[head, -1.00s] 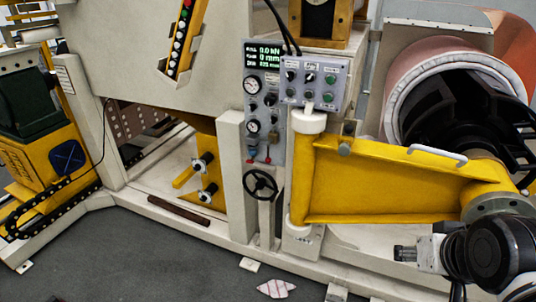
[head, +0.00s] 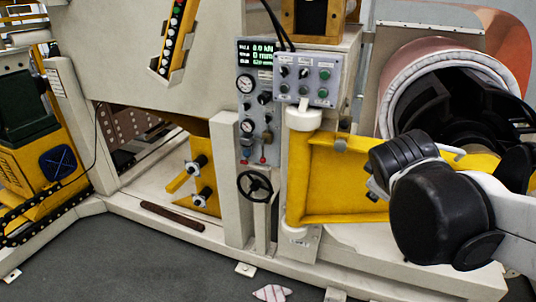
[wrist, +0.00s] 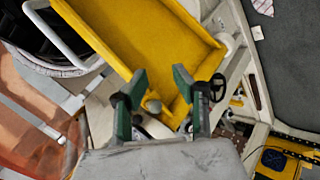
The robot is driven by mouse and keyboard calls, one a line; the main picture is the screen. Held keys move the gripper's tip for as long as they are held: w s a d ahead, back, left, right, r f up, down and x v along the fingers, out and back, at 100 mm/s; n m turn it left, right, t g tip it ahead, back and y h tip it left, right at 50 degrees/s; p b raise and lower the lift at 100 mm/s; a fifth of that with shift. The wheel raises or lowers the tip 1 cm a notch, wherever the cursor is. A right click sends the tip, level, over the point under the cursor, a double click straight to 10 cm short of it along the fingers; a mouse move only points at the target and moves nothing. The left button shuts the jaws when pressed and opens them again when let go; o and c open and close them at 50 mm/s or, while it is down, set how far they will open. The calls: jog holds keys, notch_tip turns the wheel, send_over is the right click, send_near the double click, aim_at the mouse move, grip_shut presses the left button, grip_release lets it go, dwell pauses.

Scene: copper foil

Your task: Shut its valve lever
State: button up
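A grey gauge panel (head: 243,110) stands on the machine, left of the yellow swing arm in the head view. Two small levers hang near its lower edge: a blue-handled lever (head: 247,154) and a red-handled lever (head: 263,158). Their exact angles are too small to tell. My gripper (wrist: 158,76) shows in the wrist view with two green-sided fingers apart and nothing between them. It points over the yellow arm. In the head view my dark wrist hides most of the gripper, right of the panel and clear of it. I cannot make out the levers in the wrist view.
The yellow swing arm (head: 340,205) lies between my wrist and the panel. A button box (head: 304,80) juts out above it. A black handwheel (head: 255,186) sits below the levers and also shows in the wrist view (wrist: 217,88). The floor (head: 130,260) in front is mostly clear.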

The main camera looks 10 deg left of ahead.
jog(key=w+a+f+n+t+b, duration=0.25)
jog(key=w+a+n, duration=0.4)
jog(key=w, duration=0.35)
jog(key=n+t+y+b, duration=0.2)
jog(key=n+t+b, duration=0.45)
jog(key=n, duration=1.25)
send_near(263, 155)
jog(key=w+b, duration=0.1)
jog(key=w, duration=0.9)
jog(key=shift+w, duration=0.25)
grip_shut()
